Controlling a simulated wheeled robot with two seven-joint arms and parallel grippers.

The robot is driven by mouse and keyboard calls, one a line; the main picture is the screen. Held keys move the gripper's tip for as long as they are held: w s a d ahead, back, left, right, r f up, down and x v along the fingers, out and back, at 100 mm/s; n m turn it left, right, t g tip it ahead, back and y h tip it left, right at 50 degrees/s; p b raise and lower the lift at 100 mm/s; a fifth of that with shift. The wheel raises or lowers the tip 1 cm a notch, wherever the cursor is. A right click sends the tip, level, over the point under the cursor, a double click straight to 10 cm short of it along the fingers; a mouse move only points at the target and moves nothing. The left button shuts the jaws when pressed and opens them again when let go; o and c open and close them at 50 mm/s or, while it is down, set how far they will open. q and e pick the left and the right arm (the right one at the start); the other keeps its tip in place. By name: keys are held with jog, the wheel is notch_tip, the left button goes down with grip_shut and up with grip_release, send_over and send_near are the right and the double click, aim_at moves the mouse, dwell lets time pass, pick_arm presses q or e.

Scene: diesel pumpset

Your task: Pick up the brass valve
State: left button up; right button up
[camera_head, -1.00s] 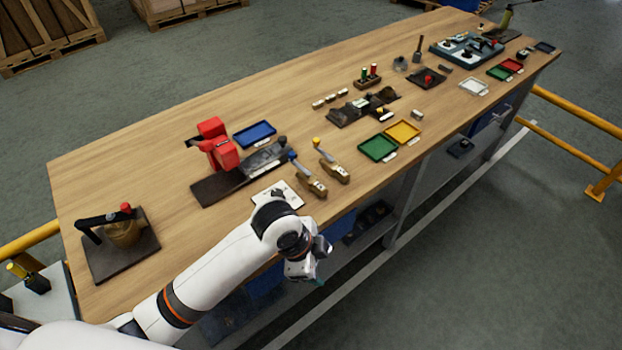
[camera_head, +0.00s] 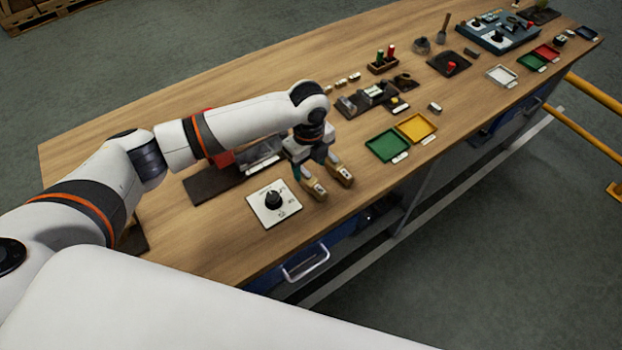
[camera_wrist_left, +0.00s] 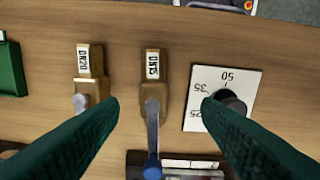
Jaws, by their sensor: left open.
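Two brass valves lie side by side near the table's front edge. One brass valve (camera_head: 313,188), labelled DN15 (camera_wrist_left: 152,64), has a grey lever with a blue tip (camera_wrist_left: 152,171) in the left wrist view. The other brass valve (camera_head: 341,174), labelled DN20 (camera_wrist_left: 89,61), is partly hidden by a finger in the left wrist view. My left gripper (camera_head: 314,162) is open and empty above the valves, pointing down. In the left wrist view its dark green fingers (camera_wrist_left: 160,102) spread either side of the DN15 valve, with no visible contact. My right gripper is not in view.
A white dial plate (camera_head: 259,212) with a black knob lies beside the DN15 valve. Green (camera_head: 375,146) and yellow (camera_head: 402,126) trays lie to the right. My left arm hides part of the red device (camera_head: 222,158) and its dark base (camera_head: 212,184).

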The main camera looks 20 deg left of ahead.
aim_at(311, 176)
pick_arm(q)
jog(key=shift+w+f, duration=0.3)
jog(key=shift+f, duration=0.65)
notch_tip(311, 176, down, 4)
jog(key=shift+w+f+p, duration=0.1)
jog(key=shift+p, duration=0.95)
jog(key=shift+f, duration=0.55)
jog(key=shift+w, duration=0.1)
jog(key=c, duration=0.8)
grip_shut()
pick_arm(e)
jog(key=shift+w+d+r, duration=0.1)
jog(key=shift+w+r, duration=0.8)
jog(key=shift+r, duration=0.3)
pick_arm(q)
jog(key=shift+r, duration=0.15)
